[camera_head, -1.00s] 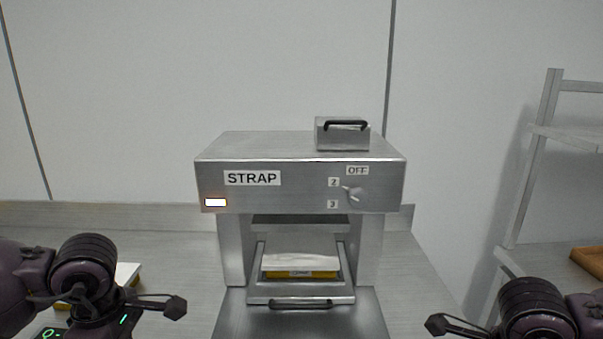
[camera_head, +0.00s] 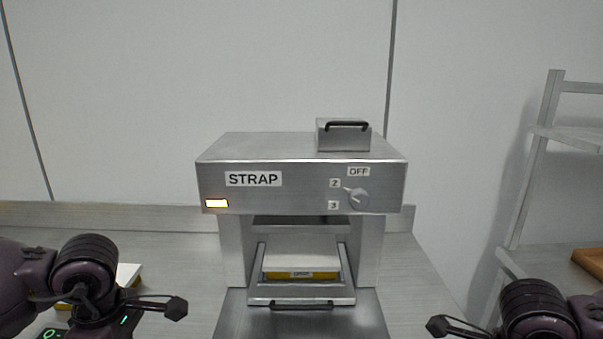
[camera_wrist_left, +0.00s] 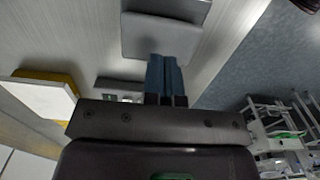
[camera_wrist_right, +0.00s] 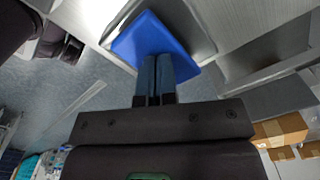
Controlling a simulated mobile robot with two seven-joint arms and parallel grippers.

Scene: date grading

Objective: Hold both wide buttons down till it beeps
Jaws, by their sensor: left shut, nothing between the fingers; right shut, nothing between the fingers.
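The steel machine marked STRAP (camera_head: 300,184) stands in the middle of the head view. Its lamp (camera_head: 216,203) glows amber, and the pointer of its dial (camera_head: 357,198) is toward 2. In the right wrist view my right gripper (camera_wrist_right: 156,62) is shut, its tips against or just over a wide blue button (camera_wrist_right: 150,36). In the left wrist view my left gripper (camera_wrist_left: 165,62) is shut, with its tips at a grey block (camera_wrist_left: 158,38); I cannot tell whether this is the other button. Contact and pressing depth are unclear. In the head view both fingertips are out of sight.
A drawer (camera_head: 301,301) with a black handle sits in the machine's opening, holding a yellow and white pack (camera_head: 300,262). A small handled steel box (camera_head: 343,139) stands on top. Another white and yellow pack (camera_head: 128,273) lies at left. A shelf rack (camera_head: 530,190) stands at right.

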